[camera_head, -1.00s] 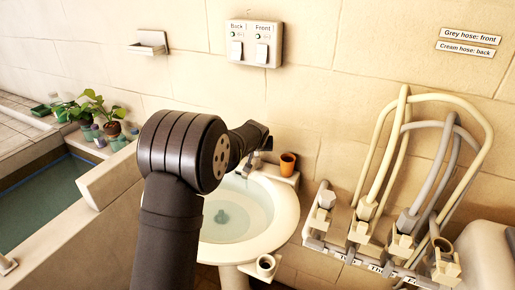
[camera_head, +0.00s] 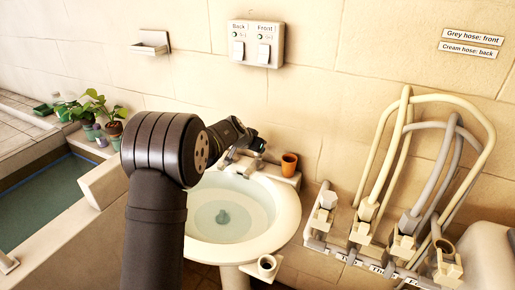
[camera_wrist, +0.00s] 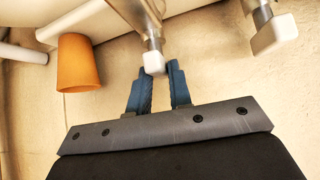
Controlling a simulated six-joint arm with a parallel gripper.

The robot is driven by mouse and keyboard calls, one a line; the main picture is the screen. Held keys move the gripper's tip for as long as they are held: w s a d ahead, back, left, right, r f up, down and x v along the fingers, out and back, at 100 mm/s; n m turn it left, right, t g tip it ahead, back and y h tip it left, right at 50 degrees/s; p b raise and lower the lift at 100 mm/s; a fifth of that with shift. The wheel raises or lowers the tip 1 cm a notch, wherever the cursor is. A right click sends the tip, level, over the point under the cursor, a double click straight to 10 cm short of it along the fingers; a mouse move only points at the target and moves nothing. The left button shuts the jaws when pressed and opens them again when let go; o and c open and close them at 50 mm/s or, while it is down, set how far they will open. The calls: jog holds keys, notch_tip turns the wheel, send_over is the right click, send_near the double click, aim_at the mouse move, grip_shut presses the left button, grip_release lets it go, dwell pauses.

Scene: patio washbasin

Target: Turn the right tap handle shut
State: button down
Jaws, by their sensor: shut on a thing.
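The white washbasin (camera_head: 287,222) stands against the wall with water in its bowl. The tap (camera_head: 232,158) at its back edge is partly hidden by my arm. In the wrist view, the right tap handle (camera_wrist: 153,60), on the side of the orange cup, has a pale end that sits between my blue fingertips. My gripper (camera_wrist: 158,68) is shut on this handle; it also shows at the back of the basin in the head view (camera_head: 257,146). The other tap handle (camera_wrist: 275,36) is apart from my fingers. Whether water is running cannot be told.
An orange cup (camera_head: 289,165) stands on the basin's back corner, close to my gripper. Hoses (camera_head: 395,150) on a rack are at the right. A switch box (camera_head: 256,44) is on the wall above. Potted plants (camera_head: 115,118) stand at the left.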

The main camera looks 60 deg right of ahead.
jog(key=c, duration=2.1)
grip_release()
jog(key=shift+w+f+m+g+y, duration=0.1)
jog(key=shift+w+m+g+y, duration=0.05)
jog(key=shift+m+g, duration=0.55)
jog(key=shift+w+m+g+y, duration=0.15)
jog(key=shift+m+g, duration=0.35)
jog(key=shift+m, duration=0.4)
jog(key=shift+o, duration=0.2)
jog(key=o, duration=0.9)
jog(key=shift+o, duration=0.2)
jog(key=shift+a+r, duration=0.1)
jog(key=shift+r, duration=0.1)
jog(key=v, duration=1.7)
jog(key=shift+w, duration=0.1)
